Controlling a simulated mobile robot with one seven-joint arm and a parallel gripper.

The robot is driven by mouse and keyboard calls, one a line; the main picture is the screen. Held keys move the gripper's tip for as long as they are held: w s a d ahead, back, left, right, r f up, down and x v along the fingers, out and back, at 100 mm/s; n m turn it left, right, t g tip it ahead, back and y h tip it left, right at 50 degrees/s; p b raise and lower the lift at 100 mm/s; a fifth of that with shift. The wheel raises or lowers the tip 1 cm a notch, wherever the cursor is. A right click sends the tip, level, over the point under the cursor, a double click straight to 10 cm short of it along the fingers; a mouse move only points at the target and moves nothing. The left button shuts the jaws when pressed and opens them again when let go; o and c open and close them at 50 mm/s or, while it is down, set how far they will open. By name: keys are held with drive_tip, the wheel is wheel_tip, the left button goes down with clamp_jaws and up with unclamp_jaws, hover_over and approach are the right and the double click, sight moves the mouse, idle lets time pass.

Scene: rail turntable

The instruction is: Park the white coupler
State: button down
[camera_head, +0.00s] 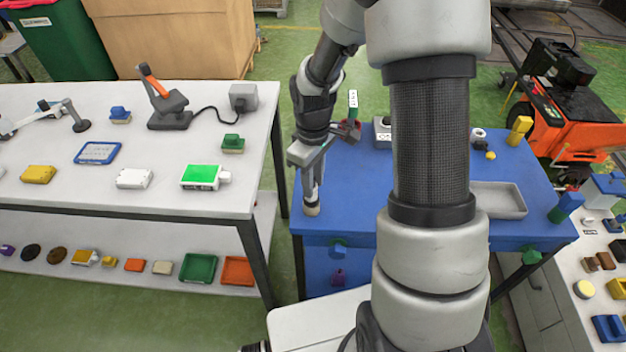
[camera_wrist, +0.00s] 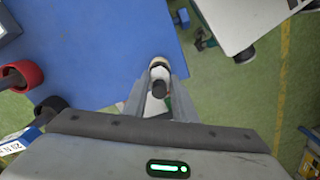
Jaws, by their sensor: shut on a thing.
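My gripper (camera_head: 311,198) points down over the front left corner of the blue table (camera_head: 347,190). It is shut on a small whitish piece with a dark part, which I take for the white coupler (camera_head: 312,210). In the wrist view the white coupler (camera_wrist: 159,64) shows between the two fingertips (camera_wrist: 160,78), close to the blue table's edge, and the fingers hide part of it. I cannot tell whether it touches the table top. A parking place for it is not clearly recognisable.
A white table (camera_head: 130,195) with several devices stands to the left, across a narrow gap. A red round part (camera_head: 347,132) lies behind my gripper. A grey tray (camera_head: 497,200) and a whitish ring-shaped part (camera_head: 478,134) are at the blue table's right. My arm hides its middle.

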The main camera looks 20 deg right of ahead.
drive_tip(key=c, duration=1.4)
unclamp_jaws()
drive_tip(key=shift+f, duration=0.1)
wheel_tip(320, 180, up, 18)
drive_tip(key=shift+f+p, duration=0.25)
drive_tip(key=shift+p, duration=0.25)
